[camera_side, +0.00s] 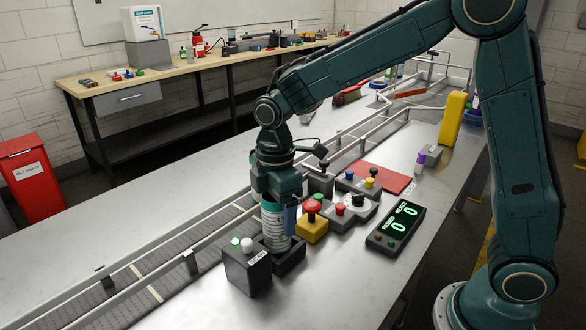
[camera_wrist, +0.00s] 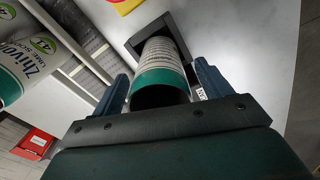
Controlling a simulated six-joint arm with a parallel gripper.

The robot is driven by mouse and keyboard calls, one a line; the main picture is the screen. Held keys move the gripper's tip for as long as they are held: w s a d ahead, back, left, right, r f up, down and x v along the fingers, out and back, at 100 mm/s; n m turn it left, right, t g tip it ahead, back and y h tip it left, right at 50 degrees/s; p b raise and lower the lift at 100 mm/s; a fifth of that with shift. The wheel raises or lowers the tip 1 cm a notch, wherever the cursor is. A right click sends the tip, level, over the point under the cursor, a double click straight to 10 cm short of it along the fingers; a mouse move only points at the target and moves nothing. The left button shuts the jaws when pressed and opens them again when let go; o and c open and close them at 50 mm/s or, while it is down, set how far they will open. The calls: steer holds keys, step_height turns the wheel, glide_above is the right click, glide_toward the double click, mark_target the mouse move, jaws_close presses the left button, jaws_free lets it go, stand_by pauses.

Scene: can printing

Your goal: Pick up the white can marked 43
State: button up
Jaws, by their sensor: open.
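A white and green can (camera_side: 274,222) stands upright in a dark square holder (camera_side: 290,263) beside the scan box. In the wrist view the can (camera_wrist: 160,75) shows its green end towards me; no number can be read on it. My gripper (camera_side: 276,200) is above the holder, pointing down. In the wrist view my gripper (camera_wrist: 163,88) is open, with one finger on each side of the can.
The scan box (camera_side: 247,265) with lit buttons stands close to the holder. A yellow-based red button (camera_side: 313,222) and a counter display reading 0 and 0 (camera_side: 395,228) are to the right. The railed conveyor (camera_side: 150,277) runs alongside.

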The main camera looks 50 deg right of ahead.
steer(key=c, duration=1.1)
steer(key=shift+r, duration=0.1)
step_height(320, 180, up, 20)
stand_by(0.4)
stand_by(0.5)
